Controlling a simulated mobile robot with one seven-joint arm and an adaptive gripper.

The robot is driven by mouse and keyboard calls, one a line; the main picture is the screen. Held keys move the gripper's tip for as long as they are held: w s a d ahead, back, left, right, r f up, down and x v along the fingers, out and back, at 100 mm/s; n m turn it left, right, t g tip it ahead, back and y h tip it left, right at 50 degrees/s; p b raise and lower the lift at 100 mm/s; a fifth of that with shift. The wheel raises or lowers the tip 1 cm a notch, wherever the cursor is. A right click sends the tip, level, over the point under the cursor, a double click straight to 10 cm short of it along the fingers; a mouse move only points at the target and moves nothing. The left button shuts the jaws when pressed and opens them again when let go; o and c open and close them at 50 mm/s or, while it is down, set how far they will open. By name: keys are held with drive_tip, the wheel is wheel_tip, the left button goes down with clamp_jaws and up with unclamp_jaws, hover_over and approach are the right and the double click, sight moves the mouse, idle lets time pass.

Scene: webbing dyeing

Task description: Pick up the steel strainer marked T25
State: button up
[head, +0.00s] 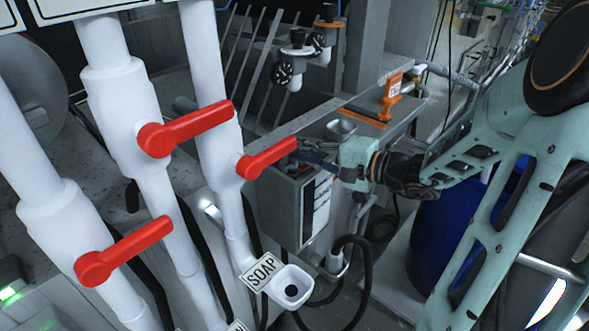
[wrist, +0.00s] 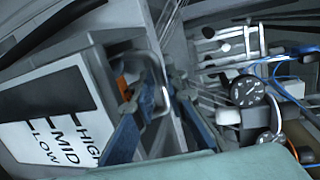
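I cannot single out the T25 strainer with certainty. In the head view a shiny steel dish-like piece (head: 341,128) sits on the grey ledge just behind my gripper. An upright orange piece (head: 391,97) with a small white tag, too small to read surely, stands further right on that ledge. My gripper (head: 308,152) is over the top of a grey box (head: 272,205). In the wrist view its two blue fingers (wrist: 158,95) are apart, pointing at a steel-rimmed opening (wrist: 163,98) with something orange (wrist: 122,84) inside. The fingers hide part of the opening.
White pipes with red lever handles (head: 185,128) stand close at left. A SOAP funnel (head: 290,287) is below the box. The box carries a LOW, MID, HIGH level label (wrist: 57,135). Gauges (head: 283,73) are behind, and a blue drum (head: 440,240) is at right.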

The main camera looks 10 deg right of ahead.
clamp_jaws()
drive_tip(key=shift+r, duration=0.1)
